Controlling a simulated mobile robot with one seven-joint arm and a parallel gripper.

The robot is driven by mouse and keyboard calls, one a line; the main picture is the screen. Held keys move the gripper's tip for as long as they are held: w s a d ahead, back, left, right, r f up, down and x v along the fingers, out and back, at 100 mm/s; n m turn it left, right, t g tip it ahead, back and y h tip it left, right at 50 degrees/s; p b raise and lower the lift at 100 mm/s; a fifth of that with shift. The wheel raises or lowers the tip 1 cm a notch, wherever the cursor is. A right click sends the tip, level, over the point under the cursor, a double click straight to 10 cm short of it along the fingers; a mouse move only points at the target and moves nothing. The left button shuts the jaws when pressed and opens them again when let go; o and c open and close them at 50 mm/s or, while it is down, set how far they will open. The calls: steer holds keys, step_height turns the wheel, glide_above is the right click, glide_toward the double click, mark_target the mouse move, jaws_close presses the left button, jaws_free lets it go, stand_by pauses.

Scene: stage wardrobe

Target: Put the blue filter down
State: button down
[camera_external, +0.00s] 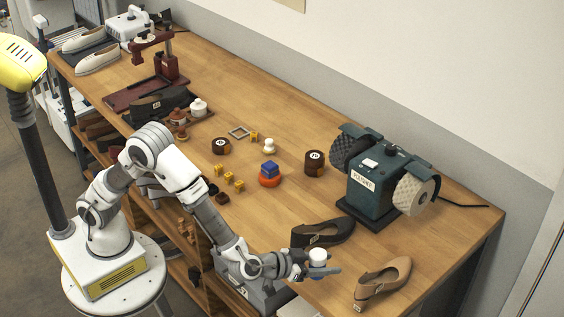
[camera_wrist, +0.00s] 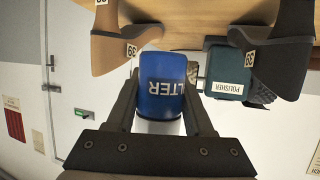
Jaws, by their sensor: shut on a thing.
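The blue filter (camera_wrist: 162,88) is between my gripper's fingers in the wrist view, with part of its lettering, "LTER", showing upside down. Its lower part in that view is white. My gripper (camera_external: 316,270) is shut on it near the front edge of the workbench (camera_external: 290,105). In the external view the filter's white top (camera_external: 318,255) stands above the fingers and a little blue shows below them. Whether it hangs over the bench or just beyond the edge, I cannot tell.
A dark shoe (camera_external: 325,233) lies behind my gripper and a tan shoe (camera_external: 383,280) to its right. The polisher (camera_external: 372,187) stands behind. Bare wood lies between the dark shoe and the rolls.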

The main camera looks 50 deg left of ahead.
steer(key=b, duration=0.2)
glide_above(338, 271)
step_height(338, 271, down, 5)
steer(key=shift+f, duration=0.1)
steer(key=shift+f+b, duration=0.3)
steer(key=shift+f, duration=1.6)
steer(key=shift+f, duration=0.15)
steer(key=shift+c, duration=1.4)
jaws_free()
steer(key=shift+r, duration=0.25)
steer(key=p+v, duration=0.1)
steer(key=v, duration=1.1)
steer(key=shift+a, duration=0.1)
